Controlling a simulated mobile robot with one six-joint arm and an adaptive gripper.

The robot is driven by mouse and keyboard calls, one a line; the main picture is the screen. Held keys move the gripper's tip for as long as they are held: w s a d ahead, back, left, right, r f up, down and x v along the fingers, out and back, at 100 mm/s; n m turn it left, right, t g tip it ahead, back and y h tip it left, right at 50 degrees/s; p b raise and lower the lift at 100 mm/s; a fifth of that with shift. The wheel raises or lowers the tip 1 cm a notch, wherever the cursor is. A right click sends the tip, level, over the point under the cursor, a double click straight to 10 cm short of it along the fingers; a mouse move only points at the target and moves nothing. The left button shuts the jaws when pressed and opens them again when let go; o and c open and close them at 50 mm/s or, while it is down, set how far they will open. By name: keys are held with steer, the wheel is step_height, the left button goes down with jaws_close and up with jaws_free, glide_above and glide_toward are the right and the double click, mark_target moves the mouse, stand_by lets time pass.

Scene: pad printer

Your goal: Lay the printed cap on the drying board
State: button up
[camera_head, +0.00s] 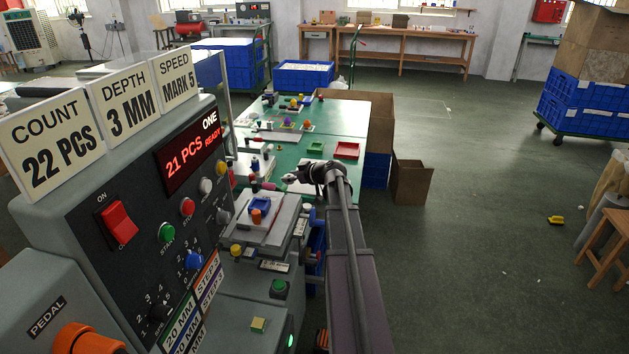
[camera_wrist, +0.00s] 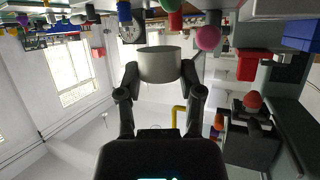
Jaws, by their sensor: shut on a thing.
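My gripper (camera_head: 298,178) is at the end of my arm, low over the near part of the green table in the head view. In the wrist view my gripper (camera_wrist: 160,72) has its two fingers closed on the sides of a pale grey, round cap (camera_wrist: 160,65). No print shows on the side of the cap facing the wrist camera. In the head view the cap is too small to make out clearly. Coloured caps, purple and orange among them, stand on a pale board (camera_head: 284,128) on the table; I cannot tell for certain that it is the drying board.
The pad printer's panel (camera_head: 150,215) fills the left; its red display (camera_head: 192,155) reads 21 PCS READY. A green tray (camera_head: 316,147) and a red tray (camera_head: 347,150) lie on the green table (camera_head: 345,112). A cardboard box (camera_head: 411,182) stands right of it. The floor further right is mostly clear.

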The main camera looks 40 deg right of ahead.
steer(key=w+d+f+m+h+b, duration=0.1)
steer(key=w+d, duration=0.2)
steer(key=d, duration=0.3)
steer(key=w+d+f+m+t+h+b, duration=0.1)
steer(key=w+d+m+h, duration=0.1)
steer(key=w+d, duration=0.2)
steer(key=d, duration=0.3)
steer(key=shift+w+d+f, duration=0.2)
steer(key=shift+w+f, duration=0.05)
steer(key=shift+f, duration=0.05)
steer(key=b, duration=0.7)
glide_above(309, 189)
step_height(309, 189, down, 6)
steer(key=shift+f, duration=0.15)
steer(key=shift+f, duration=0.1)
steer(key=shift+f+b, duration=1.7)
steer(key=shift+f, duration=0.05)
steer(key=shift+f, duration=0.2)
steer(key=o, duration=0.7)
steer(key=shift+o, duration=0.2)
